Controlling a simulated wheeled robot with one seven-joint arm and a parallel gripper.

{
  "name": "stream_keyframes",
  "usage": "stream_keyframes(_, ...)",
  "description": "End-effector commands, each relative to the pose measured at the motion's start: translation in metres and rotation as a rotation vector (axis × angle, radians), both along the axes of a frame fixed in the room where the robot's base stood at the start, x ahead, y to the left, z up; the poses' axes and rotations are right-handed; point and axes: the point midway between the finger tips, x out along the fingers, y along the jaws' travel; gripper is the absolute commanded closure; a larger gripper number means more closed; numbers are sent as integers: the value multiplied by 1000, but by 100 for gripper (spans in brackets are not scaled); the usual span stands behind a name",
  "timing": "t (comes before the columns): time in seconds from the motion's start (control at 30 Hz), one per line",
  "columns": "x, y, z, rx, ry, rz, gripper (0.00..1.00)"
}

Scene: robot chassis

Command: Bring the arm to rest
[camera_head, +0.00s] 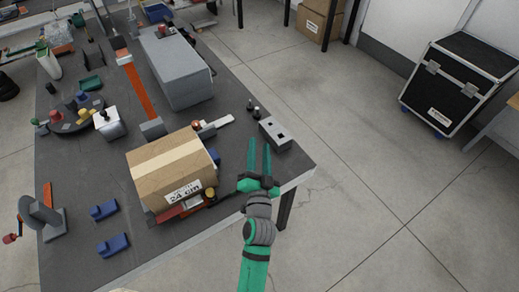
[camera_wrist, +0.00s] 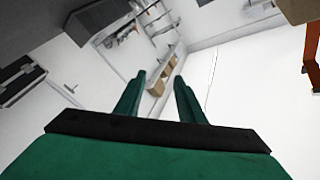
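My green gripper (camera_head: 259,158) is over the near right corner of the dark workbench (camera_head: 167,226) in the head view. Its two fingers point away from me with a gap between them, and nothing shows between them. In the wrist view the fingers of my gripper (camera_wrist: 161,85) are also apart and empty, with the far room behind them. My arm comes up from the bottom of the head view. I cannot tell how high the gripper is above the bench.
A cardboard box (camera_head: 165,165) stands left of my gripper, and a grey block with holes (camera_head: 275,133) is close by its fingers. A long grey case (camera_head: 178,72) lies farther back. Open floor (camera_head: 370,190) is to the right, with a black case (camera_head: 455,85) beyond.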

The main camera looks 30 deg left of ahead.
Motion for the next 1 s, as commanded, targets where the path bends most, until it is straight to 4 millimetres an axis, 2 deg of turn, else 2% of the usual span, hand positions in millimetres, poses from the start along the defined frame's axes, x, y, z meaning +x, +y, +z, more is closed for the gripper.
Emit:
stream_keyframes(0.33, 0, 0, -1, -2, 1, -1, 64)
stream_keyframes(0.47, -9, -12, -11, -16, 9, -27, 64)
stream_keyframes(0.67, -47, -62, -47, -91, 40, -136, 64)
stream_keyframes(0.8, -82, -101, -69, -165, 60, -218, 64)
stream_keyframes(1.0, -138, -151, -90, -285, 87, -316, 64)
